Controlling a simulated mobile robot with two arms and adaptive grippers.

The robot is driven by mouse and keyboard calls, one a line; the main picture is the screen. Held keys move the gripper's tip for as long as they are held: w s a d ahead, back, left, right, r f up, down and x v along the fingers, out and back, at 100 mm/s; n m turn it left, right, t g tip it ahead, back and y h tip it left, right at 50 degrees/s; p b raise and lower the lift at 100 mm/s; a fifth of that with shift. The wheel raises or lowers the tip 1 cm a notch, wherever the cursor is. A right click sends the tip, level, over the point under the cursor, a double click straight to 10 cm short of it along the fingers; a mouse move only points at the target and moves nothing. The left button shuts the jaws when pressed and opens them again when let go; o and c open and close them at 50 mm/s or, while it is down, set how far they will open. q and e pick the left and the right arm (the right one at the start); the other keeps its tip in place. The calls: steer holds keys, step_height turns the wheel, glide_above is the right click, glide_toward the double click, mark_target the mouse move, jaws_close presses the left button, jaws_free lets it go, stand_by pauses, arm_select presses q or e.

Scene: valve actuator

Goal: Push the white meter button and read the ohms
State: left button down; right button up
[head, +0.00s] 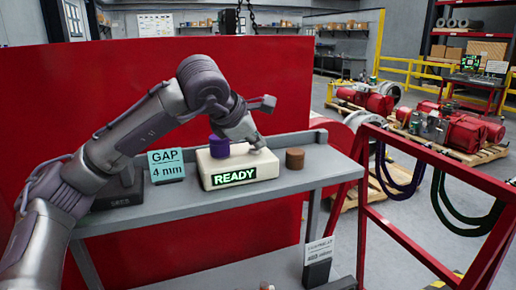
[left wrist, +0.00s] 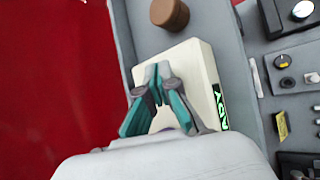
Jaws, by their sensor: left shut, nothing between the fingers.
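The meter (head: 270,170) is a cream box on the grey bench, and its green display (head: 235,177) reads READY. A purple cylinder (head: 219,147) stands on the meter's left part. My left gripper (head: 257,148) is shut and empty, pointing down at the right part of the meter's top. In the left wrist view its teal fingers (left wrist: 158,72) meet over the cream meter (left wrist: 205,75). I cannot tell whether the tips touch the top. The white button is not visible; the fingers may hide it. No ohms value shows. My right gripper is not in view.
A brown cylinder (head: 295,158) stands on the bench (head: 320,170) right of the meter. A teal "GAP 4 mm" sign (head: 166,166) and a dark box (head: 118,190) stand left. A red panel (head: 110,90) rises behind. A red rail (head: 420,165) with hanging slings is at right.

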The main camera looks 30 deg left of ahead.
arm_select(q)
steer(key=shift+f, duration=0.35)
steer(key=shift+w+a+r+p, duration=0.4)
steer(key=shift+r+p, duration=0.05)
steer(key=shift+r, duration=0.05)
steer(key=shift+w+a+r, duration=0.15)
steer(key=shift+w+a, duration=0.2)
steer(key=shift+a, duration=0.1)
steer(key=shift+r, duration=0.1)
